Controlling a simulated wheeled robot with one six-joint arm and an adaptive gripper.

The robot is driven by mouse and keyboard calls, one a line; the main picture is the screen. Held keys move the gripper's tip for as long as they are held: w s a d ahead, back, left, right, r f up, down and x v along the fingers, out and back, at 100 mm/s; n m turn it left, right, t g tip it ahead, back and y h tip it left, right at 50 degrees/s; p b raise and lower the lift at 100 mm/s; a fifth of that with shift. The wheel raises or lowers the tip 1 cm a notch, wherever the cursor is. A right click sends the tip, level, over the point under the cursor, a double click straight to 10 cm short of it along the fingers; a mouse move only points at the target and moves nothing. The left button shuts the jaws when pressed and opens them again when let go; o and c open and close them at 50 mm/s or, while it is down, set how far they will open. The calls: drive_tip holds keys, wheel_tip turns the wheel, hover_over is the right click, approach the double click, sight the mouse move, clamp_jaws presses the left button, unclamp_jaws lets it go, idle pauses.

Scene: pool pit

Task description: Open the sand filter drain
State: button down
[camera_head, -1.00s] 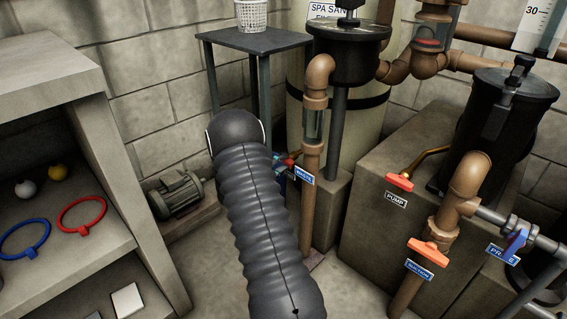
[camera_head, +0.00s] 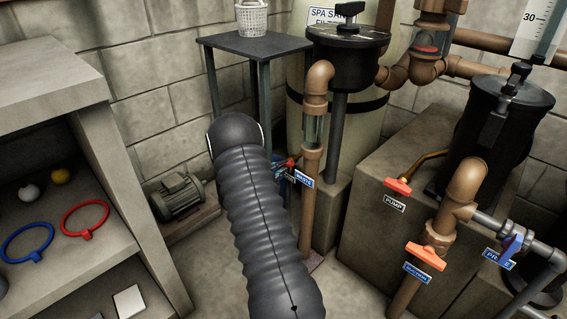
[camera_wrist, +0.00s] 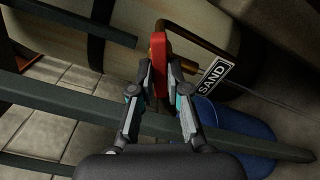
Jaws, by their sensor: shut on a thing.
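In the wrist view, my gripper (camera_wrist: 161,88) is shut on a red lever handle (camera_wrist: 158,48), one finger on each side of it. The handle sits on a brass valve, and a thin pipe runs from it past a black tag reading SAND (camera_wrist: 214,76); the rest of the tag's text cannot be made out. The pale tank (camera_wrist: 225,88) lies behind it.
A blue round container (camera_wrist: 232,128) is below the valve, and dark table bars (camera_wrist: 70,98) cross close by. In the head view, a small table (camera_head: 255,44) with a white basket (camera_head: 252,19) stands behind my arm. A motor (camera_head: 180,196) and brown pipes (camera_head: 313,150) flank it.

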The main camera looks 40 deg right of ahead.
drive_tip(key=shift+n+p, duration=2.85)
drive_tip(key=shift+n, duration=3.85)
drive_tip(key=c, duration=1)
unclamp_jaws()
drive_tip(key=shift+c, duration=0.2)
drive_tip(key=a, duration=0.7)
drive_tip(key=shift+s, duration=0.3)
